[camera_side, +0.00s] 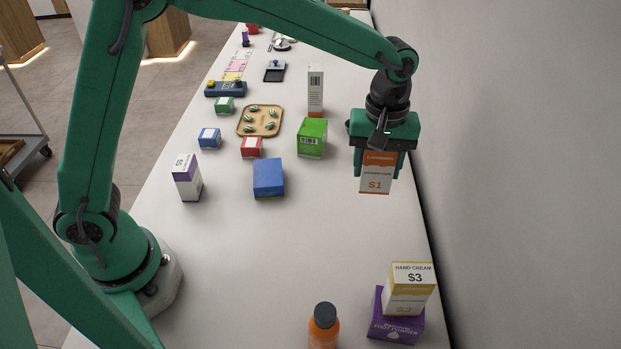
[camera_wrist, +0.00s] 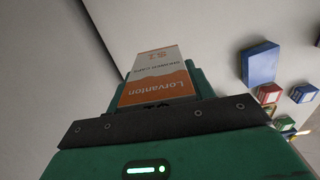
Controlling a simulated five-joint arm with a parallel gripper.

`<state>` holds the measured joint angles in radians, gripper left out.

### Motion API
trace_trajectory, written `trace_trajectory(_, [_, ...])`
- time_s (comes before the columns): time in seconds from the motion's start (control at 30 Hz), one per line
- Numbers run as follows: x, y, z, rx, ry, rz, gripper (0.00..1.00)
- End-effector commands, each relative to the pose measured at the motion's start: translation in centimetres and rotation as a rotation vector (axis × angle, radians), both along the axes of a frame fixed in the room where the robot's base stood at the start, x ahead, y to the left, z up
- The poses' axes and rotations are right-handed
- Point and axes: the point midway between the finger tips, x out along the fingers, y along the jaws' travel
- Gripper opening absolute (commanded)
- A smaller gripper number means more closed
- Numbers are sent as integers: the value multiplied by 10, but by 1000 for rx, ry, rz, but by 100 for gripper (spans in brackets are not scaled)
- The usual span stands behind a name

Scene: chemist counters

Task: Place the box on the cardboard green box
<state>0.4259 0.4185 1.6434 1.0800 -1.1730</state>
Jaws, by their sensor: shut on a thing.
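My gripper (camera_side: 381,165) is shut on an orange and white box (camera_side: 376,184) marked S1 and holds it upright above the counter's right side. In the wrist view the held box (camera_wrist: 158,78) sits between the fingers, with Lorvanton lettering on its orange band. The green box (camera_side: 312,138) stands on the counter to the left of my gripper and farther back. Its top looks bare. A gap separates the held box from the green box.
A white box (camera_side: 315,91) stands behind the green box. A blue box (camera_side: 268,179), a red box (camera_side: 251,147) and a wooden tray (camera_side: 260,132) are to the left. A hand cream box (camera_side: 408,290) sits on a purple box (camera_side: 395,328) near an orange bottle (camera_side: 323,329). A wall runs along the right.

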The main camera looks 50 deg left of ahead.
Motion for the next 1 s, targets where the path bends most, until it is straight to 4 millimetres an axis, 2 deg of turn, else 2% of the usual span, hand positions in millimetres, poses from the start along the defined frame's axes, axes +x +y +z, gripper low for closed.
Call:
trace_trajectory(0.2, [28,62,25,-1,-2,22,28])
trace_trajectory(0.4, [44,117,47,-1,-4,34,28])
trace_trajectory(0.5, [47,139,55,0,-3,37,28])
trace_trajectory(0.7, [50,164,64,0,-1,40,28])
trace_trajectory(1.0, [51,170,65,0,0,39,28])
